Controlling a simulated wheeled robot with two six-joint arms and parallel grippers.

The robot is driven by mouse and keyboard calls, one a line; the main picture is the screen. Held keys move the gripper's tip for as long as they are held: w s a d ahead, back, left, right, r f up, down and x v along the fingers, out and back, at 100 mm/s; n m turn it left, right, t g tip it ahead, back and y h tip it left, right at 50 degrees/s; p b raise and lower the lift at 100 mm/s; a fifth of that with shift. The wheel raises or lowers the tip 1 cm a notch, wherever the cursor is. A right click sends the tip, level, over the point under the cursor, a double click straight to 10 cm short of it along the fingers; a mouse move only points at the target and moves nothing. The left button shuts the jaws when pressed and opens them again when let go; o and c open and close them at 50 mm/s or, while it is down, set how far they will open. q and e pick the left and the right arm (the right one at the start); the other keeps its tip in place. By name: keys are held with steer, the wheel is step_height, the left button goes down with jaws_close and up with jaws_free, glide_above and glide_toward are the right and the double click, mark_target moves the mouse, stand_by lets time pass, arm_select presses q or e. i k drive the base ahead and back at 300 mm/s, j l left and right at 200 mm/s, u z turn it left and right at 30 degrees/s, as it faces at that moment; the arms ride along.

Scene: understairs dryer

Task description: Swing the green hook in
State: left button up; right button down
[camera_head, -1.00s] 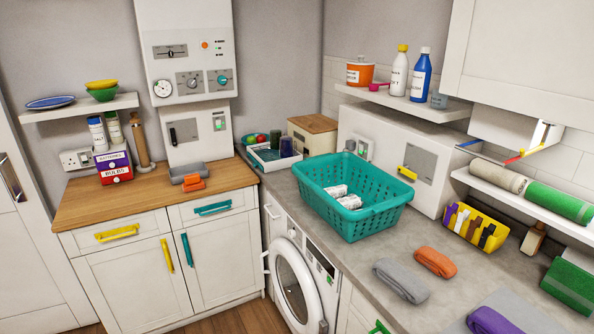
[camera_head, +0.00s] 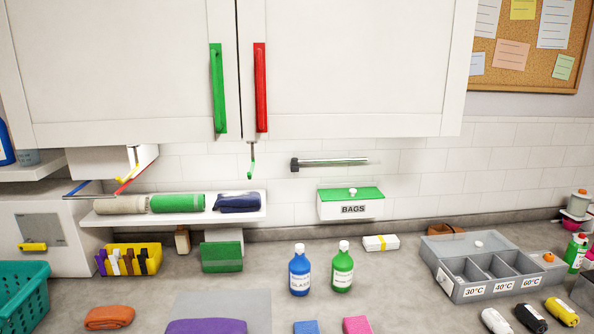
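A small hook with a green tip (camera_head: 252,169) hangs on a thin dark stem under the bottom edge of the white wall cabinet (camera_head: 350,70), just below the red door handle (camera_head: 261,88). It points down in front of the tiled wall, above the right part of a shelf. A green door handle (camera_head: 218,90) is on the cabinet to its left. Neither of my grippers shows in this view.
The wall shelf (camera_head: 255,215) holds rolled cloths. A white box marked BAGS (camera_head: 351,207), a blue bottle (camera_head: 299,273) and a green bottle (camera_head: 342,272) are to the right. Yellow (camera_head: 130,172) and red (camera_head: 131,178) bars stick out at left.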

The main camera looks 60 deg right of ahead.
mark_target(250, 173)
steer(key=z, duration=1.65)
